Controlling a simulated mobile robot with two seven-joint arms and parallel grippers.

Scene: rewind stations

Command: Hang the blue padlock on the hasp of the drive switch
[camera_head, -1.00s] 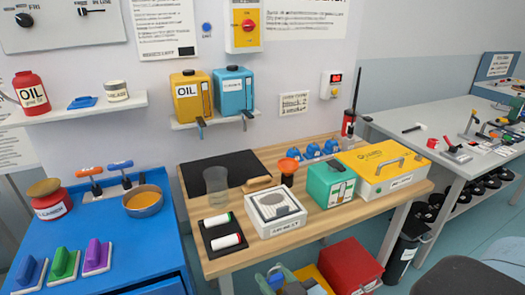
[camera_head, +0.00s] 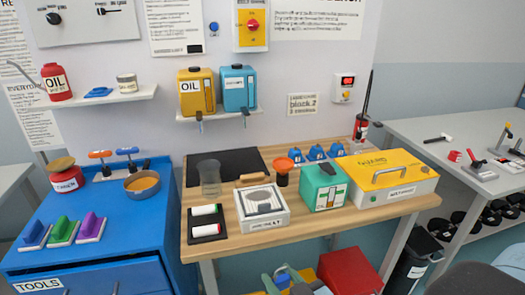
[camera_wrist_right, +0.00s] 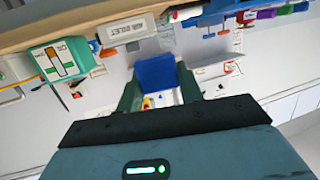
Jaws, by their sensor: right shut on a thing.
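My right gripper (camera_head: 284,277) is low at the bottom edge of the head view, in front of the wooden bench. It is shut on a blue block-like thing, which I take to be the blue padlock (camera_head: 282,281); its body shows between the green fingers in the right wrist view (camera_wrist_right: 156,74). Its shackle cannot be made out. The drive switch, a yellow plate with a red knob (camera_head: 252,25), is on the wall above, far from the gripper. Its hasp is too small to tell. My left gripper is not in view.
The wooden bench (camera_head: 226,246) carries a green box (camera_head: 322,186), a yellow case (camera_head: 378,176), a white tester (camera_head: 261,211) and several small blue items at the back. A wall shelf holds yellow and blue canisters (camera_head: 239,88) below the switch. A red box (camera_head: 350,271) stands below the bench.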

